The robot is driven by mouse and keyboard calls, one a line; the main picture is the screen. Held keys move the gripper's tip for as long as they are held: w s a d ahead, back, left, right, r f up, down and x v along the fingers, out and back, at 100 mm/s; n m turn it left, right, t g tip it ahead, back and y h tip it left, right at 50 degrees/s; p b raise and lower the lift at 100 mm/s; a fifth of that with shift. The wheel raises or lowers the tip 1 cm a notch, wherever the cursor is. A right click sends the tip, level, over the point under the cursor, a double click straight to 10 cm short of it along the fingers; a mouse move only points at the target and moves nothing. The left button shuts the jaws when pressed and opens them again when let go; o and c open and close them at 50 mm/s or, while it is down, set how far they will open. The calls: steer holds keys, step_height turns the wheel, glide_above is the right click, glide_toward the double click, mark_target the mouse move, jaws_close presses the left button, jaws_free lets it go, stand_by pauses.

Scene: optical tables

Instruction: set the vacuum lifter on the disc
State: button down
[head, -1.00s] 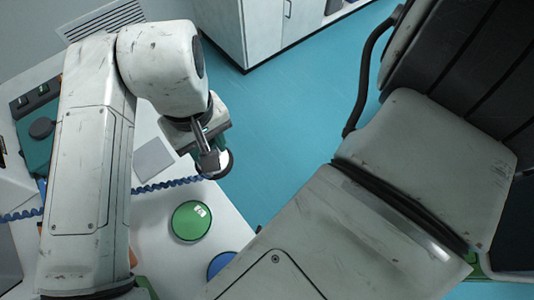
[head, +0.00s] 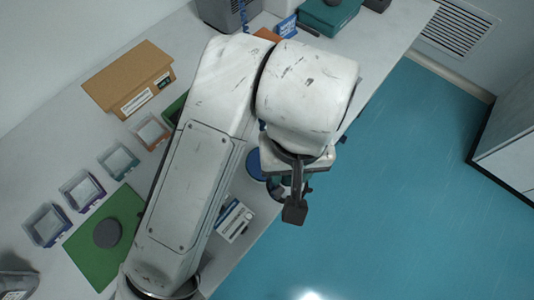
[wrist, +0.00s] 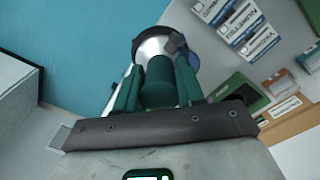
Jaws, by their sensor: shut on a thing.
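In the wrist view my gripper (wrist: 157,75) is shut on the vacuum lifter, with its green fingers either side of the lifter's green handle (wrist: 160,85). The lifter's silver, dark-rimmed cup (wrist: 152,46) points away from the wrist. In the head view my arm hides most of the gripper and lifter, near the bench's edge. A blue disc (head: 254,164) shows partly beside my wrist. A dark grey round thing (head: 107,233) lies on a green mat (head: 95,258) at the lower left. I cannot tell which one is the task's disc.
Several small open trays (head: 118,161) stand in a row on the white bench, near a cardboard box (head: 128,78). A white labelled packet (head: 235,222) lies by the bench's edge. A teal case (head: 330,14) is at the top. Blue floor (head: 400,200) is clear on the right.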

steer(key=shift+w+a+f+p, duration=0.25)
steer(key=shift+w+a+f, duration=0.55)
steer(key=shift+w+f, duration=0.9)
steer(key=shift+w+a+f+p, duration=0.2)
steer(key=shift+w+a+f, duration=0.55)
steer(key=shift+w+f, duration=0.9)
steer(key=shift+w+a+f+p, duration=0.25)
steer(key=shift+w+a+f, duration=0.7)
steer(key=shift+f, duration=1.3)
steer(key=shift+w+d+f, duration=0.1)
steer(key=shift+w+d, duration=0.05)
steer(key=shift+d, duration=0.05)
steer(key=c, duration=0.7)
jaws_free()
step_height(320, 180, up, 12)
steer(key=b, duration=0.1)
